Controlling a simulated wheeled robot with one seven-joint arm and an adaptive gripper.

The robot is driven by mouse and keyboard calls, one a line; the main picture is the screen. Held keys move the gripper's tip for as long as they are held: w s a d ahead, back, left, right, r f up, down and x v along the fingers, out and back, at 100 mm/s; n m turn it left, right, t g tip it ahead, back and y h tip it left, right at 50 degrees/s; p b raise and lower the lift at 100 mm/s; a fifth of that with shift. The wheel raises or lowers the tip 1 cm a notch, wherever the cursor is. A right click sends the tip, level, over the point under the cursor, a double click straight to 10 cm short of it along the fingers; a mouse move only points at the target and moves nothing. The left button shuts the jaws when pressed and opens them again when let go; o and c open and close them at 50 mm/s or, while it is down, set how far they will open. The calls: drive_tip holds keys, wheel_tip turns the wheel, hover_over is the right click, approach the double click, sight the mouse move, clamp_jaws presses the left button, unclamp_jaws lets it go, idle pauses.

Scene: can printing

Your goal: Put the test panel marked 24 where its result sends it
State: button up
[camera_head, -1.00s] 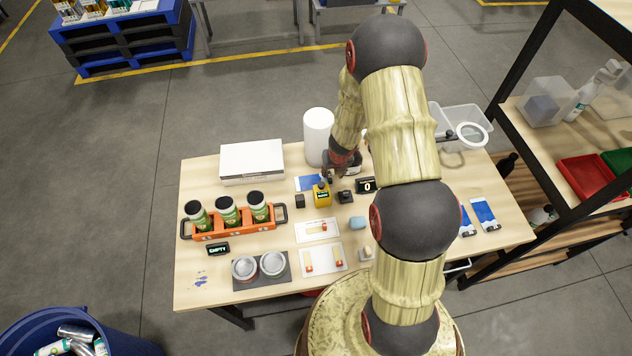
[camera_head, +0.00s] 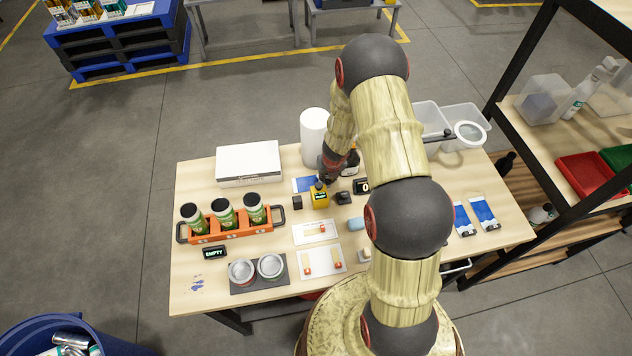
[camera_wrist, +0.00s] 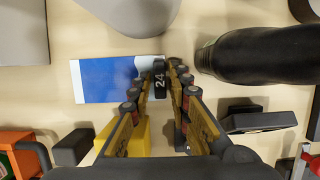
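The test panel marked 24 (camera_wrist: 108,80) lies flat on the table, blue with a white end. Its black tag reading 24 (camera_wrist: 160,80) sits between my fingertips in the wrist view. The panel also shows in the head view (camera_head: 303,185), behind the yellow device. My gripper (camera_wrist: 161,73) is low over the tag end with its fingers close on either side; whether they press on it I cannot tell. In the head view my gripper (camera_head: 327,178) is partly hidden by my arm. The yellow device (camera_head: 320,197) with a small display stands just in front of the panel.
A display reading 0 (camera_head: 362,186), a white roll (camera_head: 314,138) and a white box (camera_head: 248,162) are nearby. Other panels (camera_head: 484,213) lie right; clear bins (camera_head: 428,119) stand behind. An orange can rack (camera_head: 231,230) is left.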

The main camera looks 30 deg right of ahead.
clamp_jaws()
idle(0.3)
